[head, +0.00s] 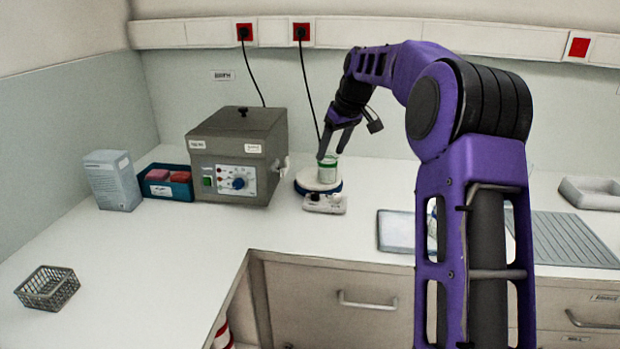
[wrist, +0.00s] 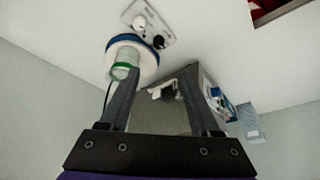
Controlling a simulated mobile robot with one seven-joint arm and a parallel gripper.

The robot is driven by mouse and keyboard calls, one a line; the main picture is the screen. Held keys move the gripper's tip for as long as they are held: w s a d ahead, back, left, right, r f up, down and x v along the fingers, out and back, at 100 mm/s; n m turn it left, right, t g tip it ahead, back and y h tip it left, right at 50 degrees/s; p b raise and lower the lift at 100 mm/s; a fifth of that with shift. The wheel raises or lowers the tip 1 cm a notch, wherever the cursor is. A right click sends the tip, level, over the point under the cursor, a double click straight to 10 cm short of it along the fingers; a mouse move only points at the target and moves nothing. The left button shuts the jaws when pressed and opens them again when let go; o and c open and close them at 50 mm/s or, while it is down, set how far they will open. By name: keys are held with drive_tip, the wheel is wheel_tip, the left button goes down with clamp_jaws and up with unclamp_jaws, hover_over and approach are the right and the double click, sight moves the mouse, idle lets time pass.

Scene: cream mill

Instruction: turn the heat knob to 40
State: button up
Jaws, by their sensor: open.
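Two devices with knobs stand on the white counter. The grey box (head: 236,152) has a blue dial (head: 238,184) on its front panel; the dial's setting is too small to read. Right of it is a round blue-and-white plate (head: 304,186) with a control panel (head: 338,204) in front. In the wrist view the panel (wrist: 150,14) carries a white knob (wrist: 140,21) and a black knob (wrist: 158,42). A green-marked beaker (head: 327,170) stands on the plate. My gripper (head: 332,152) is open and empty, its fingers by the beaker's top; contact cannot be told.
A blue tray (head: 150,188) with pink and red items and a white carton (head: 112,180) stand left of the grey box. A wire basket (head: 47,288) is at front left. Black cords (head: 308,85) hang behind. A flat tray (head: 396,231) lies to the right. The left counter is mostly clear.

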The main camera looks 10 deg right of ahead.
sight(315, 193)
drive_tip(key=b+x, duration=0.1)
drive_tip(key=x, duration=1.6)
drive_tip(key=shift+w+d, duration=0.1)
drive_tip(key=shift+d, duration=0.05)
clamp_jaws()
